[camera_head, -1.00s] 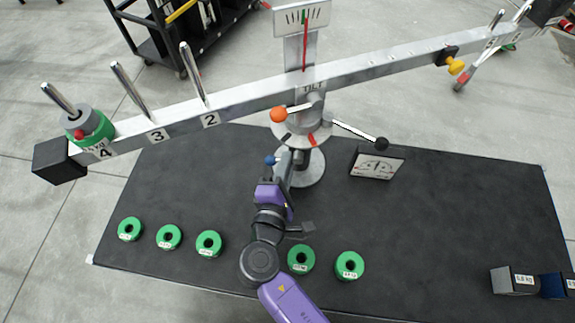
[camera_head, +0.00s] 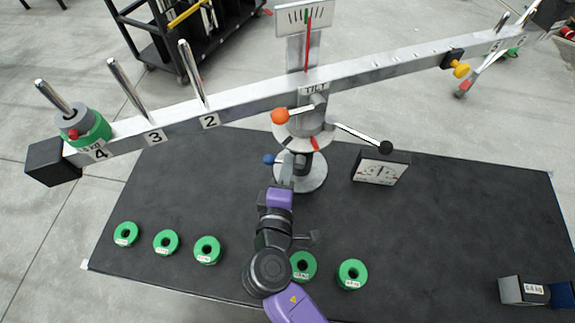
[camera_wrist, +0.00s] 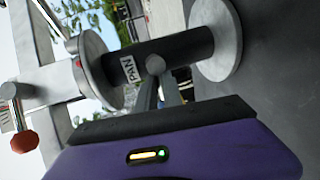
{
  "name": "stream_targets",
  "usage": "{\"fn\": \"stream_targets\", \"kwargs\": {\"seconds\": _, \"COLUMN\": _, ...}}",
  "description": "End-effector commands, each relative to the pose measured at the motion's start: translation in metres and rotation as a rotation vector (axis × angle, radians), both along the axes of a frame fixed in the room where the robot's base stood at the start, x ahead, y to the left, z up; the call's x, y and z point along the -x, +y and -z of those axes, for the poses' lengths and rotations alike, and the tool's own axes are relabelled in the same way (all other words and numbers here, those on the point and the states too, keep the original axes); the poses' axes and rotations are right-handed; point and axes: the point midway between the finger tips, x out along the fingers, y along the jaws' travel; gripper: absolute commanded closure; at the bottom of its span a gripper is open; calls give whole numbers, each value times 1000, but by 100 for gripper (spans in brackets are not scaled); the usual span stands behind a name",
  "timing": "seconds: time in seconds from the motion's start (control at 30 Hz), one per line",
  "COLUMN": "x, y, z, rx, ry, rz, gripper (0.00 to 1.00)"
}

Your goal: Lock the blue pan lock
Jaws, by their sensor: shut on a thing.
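The blue pan lock (camera_head: 268,159) shows in the head view as a small blue ball knob at the left of the stand's column, low under the beam. My gripper (camera_head: 284,174) is at the column's front, just right of and below the blue knob. Its fingers (camera_wrist: 158,92) reach up to a round grey lever end (camera_wrist: 155,64) by the PAN label (camera_wrist: 128,68) in the wrist view. They are shut on the pan lock's lever; the contact is partly hidden, and the blue knob is out of the wrist view.
An orange knob (camera_head: 280,116) and a black-ball handle (camera_head: 386,147) stick out above. The long beam (camera_head: 250,98) spans overhead with a green weight (camera_head: 95,131) on its left. Green rings (camera_head: 207,250) lie on the black mat (camera_head: 430,240). A dial box (camera_head: 381,167) stands right.

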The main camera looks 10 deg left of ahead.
Motion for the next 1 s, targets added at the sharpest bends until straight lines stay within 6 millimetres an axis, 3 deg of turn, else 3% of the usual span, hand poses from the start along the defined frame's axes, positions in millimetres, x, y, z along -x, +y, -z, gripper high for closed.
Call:
{"fn": "stream_targets", "kwargs": {"seconds": 0.03, "x": -4, "y": -8, "z": -3, "rx": 0, "ry": -4, "rz": 20, "gripper": 100}}
{"fn": "stream_targets", "kwargs": {"seconds": 0.13, "x": -4, "y": -8, "z": -3, "rx": 0, "ry": -4, "rz": 20, "gripper": 100}}
{"fn": "stream_targets", "kwargs": {"seconds": 0.17, "x": -4, "y": -8, "z": -3, "rx": 0, "ry": -4, "rz": 20, "gripper": 85}}
{"fn": "stream_targets", "kwargs": {"seconds": 0.27, "x": -3, "y": -8, "z": -2, "rx": 0, "ry": -3, "rz": 20, "gripper": 68}}
{"fn": "stream_targets", "kwargs": {"seconds": 0.73, "x": 3, "y": -3, "z": 0, "rx": 1, "ry": 1, "rz": 8, "gripper": 68}}
{"fn": "stream_targets", "kwargs": {"seconds": 1.0, "x": 43, "y": -2, "z": -8, "rx": 0, "ry": 1, "rz": 7, "gripper": 68}}
